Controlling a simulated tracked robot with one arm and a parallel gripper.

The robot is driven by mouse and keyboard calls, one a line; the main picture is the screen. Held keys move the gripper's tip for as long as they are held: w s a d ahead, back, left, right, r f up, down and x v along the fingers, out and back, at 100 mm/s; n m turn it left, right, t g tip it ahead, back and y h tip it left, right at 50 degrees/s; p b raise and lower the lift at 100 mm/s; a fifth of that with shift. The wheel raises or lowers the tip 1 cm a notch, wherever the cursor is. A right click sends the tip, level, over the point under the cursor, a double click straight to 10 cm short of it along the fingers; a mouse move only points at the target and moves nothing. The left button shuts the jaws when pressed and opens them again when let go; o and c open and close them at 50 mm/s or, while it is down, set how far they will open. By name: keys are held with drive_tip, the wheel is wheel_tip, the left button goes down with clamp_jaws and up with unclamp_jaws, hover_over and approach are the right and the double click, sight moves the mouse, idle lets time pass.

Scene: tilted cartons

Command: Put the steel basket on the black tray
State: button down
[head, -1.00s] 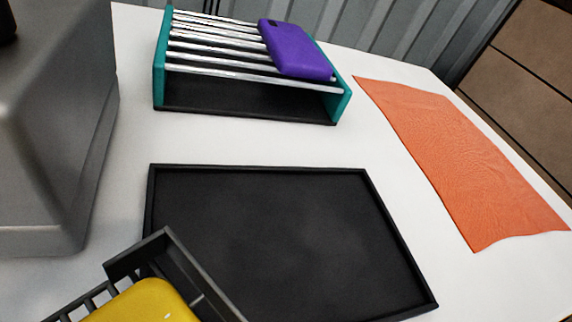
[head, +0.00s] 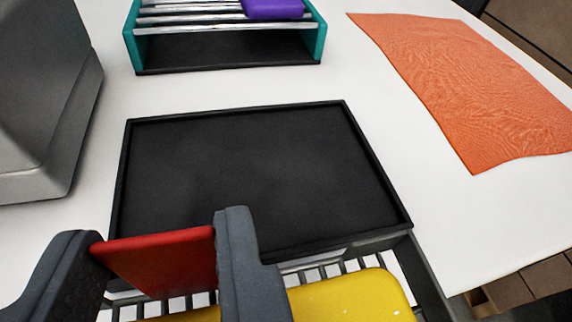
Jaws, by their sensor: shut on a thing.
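The black tray (head: 240,175) lies flat and empty on the white table in the middle of the view. A dark grey slatted basket (head: 432,278), which seems to be the steel basket, shows at the bottom, in front of the tray's near edge and partly cut off. A yellow thing (head: 350,298) lies in it. My gripper (head: 160,255) has its two dark fingers shut on a flat red piece (head: 165,262) above the basket's left part. I cannot tell whether the red piece belongs to the basket, or whether the basket touches the tray.
A rack with teal ends (head: 310,35) and metal bars stands behind the tray, with a purple thing (head: 272,8) on top. A large grey body (head: 40,110) stands at the left. An orange cloth (head: 480,85) lies at the right. White table shows around the tray.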

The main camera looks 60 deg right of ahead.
drive_tip(key=shift+s+d+r+b+x, duration=0.2)
drive_tip(key=shift+d+b+x, duration=0.3)
drive_tip(key=shift+x, duration=2.25)
drive_tip(key=shift+s+d+r+b+x, duration=0.2)
drive_tip(key=shift+d+b+x, duration=0.25)
drive_tip(key=shift+x, duration=2.3)
drive_tip(key=shift+s+d+r+b+x, duration=0.2)
drive_tip(key=shift+d+b+x, duration=0.3)
drive_tip(key=shift+x, duration=2.25)
drive_tip(key=shift+a+r, duration=0.1)
drive_tip(key=c, duration=1)
unclamp_jaws()
drive_tip(key=shift+p+v, duration=0.7)
drive_tip(key=shift+v, duration=5.35)
